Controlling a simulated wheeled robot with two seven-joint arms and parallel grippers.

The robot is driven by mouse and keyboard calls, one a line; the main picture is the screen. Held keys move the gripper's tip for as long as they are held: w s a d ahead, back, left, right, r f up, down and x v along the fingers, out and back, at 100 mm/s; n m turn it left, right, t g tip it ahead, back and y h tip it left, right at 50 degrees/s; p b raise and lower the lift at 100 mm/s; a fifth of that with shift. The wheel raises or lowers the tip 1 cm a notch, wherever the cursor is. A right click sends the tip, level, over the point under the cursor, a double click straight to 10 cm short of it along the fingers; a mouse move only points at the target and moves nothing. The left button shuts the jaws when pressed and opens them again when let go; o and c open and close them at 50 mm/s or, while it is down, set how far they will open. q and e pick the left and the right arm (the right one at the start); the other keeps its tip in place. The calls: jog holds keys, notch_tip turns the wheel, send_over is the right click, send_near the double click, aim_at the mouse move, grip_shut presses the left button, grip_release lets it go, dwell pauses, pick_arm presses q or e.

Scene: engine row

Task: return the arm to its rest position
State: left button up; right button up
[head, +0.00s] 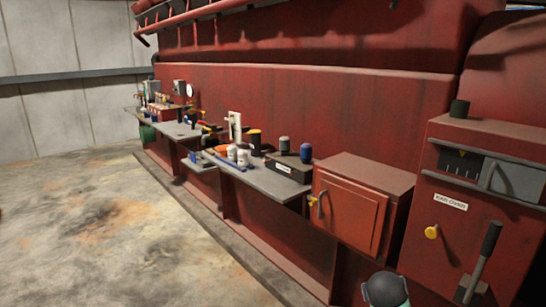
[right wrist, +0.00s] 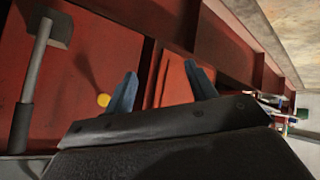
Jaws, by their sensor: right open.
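My right gripper (right wrist: 162,70) shows in the right wrist view with its two blue-grey fingers spread apart. Nothing is held between them; red panels of the machine lie behind the gap. The gripper is apart from the yellow knob (right wrist: 103,100) and from the grey-headed lever (right wrist: 38,85) to its left in that view. The fingers of neither gripper show in the head view. My left gripper is in neither view.
In the head view, a red control cabinet (head: 465,205) with a lever (head: 485,258) stands at right. A closed red box (head: 352,205) stands beside it. A grey bench (head: 265,182) with bottles and tools runs along the red wall. Open concrete floor (head: 90,230) lies left.

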jog(key=s+a+f+n+g+y, duration=0.1)
jog(key=s+a+f+y, duration=0.2)
jog(key=s, duration=0.4)
jog(key=s+a+f+n+g, duration=0.1)
jog(key=s+a+f, duration=0.2)
jog(key=s+a, duration=0.3)
jog(key=s+a+f+g+y, duration=0.1)
jog(key=s+a+f+y, duration=0.2)
jog(key=s, duration=0.4)
jog(key=s+a+f+g, duration=0.2)
jog(key=s+f, duration=0.3)
jog(key=s, duration=0.4)
jog(key=s+a+f+g, duration=0.1)
jog(key=s+f, duration=0.4)
jog(key=s, duration=0.5)
jog(key=shift+s+a+f+g, duration=0.2)
jog(key=shift+a+g, duration=0.2)
jog(key=shift+a, duration=0.45)
